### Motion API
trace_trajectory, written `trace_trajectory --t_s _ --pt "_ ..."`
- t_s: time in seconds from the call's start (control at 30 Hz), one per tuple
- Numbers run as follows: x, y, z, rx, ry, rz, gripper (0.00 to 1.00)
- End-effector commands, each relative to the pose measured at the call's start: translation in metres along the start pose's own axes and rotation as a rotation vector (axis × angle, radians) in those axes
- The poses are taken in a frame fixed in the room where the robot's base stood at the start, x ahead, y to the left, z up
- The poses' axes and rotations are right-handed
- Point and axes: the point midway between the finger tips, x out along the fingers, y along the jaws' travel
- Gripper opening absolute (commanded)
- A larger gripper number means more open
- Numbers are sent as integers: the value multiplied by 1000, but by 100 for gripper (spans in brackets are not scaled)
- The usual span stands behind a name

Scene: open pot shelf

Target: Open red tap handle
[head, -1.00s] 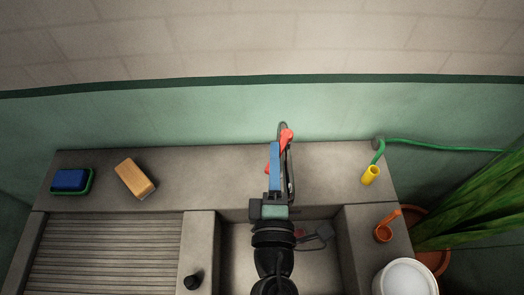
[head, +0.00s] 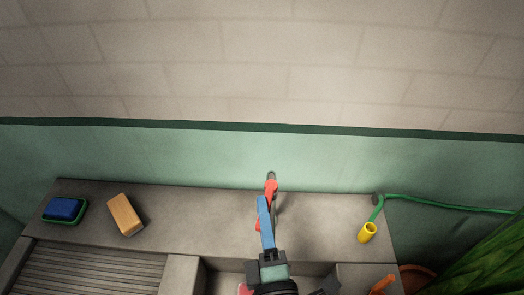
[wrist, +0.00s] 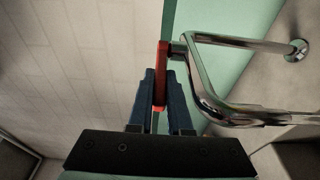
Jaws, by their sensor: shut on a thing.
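The red tap handle (head: 271,188) shows at the top of the tap, partly covered by my blue fingers. In the wrist view the red handle (wrist: 163,58) is a narrow bar at the side of the chrome tap (wrist: 204,88), whose pipe bends off to the right. My gripper (head: 263,202) reaches over the sink's back ledge to the tap. In the wrist view my gripper (wrist: 161,78) has one blue finger on each side of the handle and is shut on it. The handle's lower part between the fingers is partly hidden.
A blue sponge in a green dish (head: 65,209) and a wooden block or brush (head: 126,214) lie on the left ledge. A yellow hose end (head: 367,232) with a green hose (head: 430,203) and an orange object (head: 383,284) are at right. The tiled wall is behind.

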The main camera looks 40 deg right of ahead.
Motion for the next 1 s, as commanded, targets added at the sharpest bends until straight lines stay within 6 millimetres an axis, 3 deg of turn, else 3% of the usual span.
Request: trace_trajectory --t_s 0.2,0.23,0.4,1.0 --pt "0 0 0 -1 -1 1 0" --pt "0 0 0 -1 -1 1 20" --pt "0 0 0 -1 -1 0 47" --pt "0 -2 0 -1 0 -4 47"
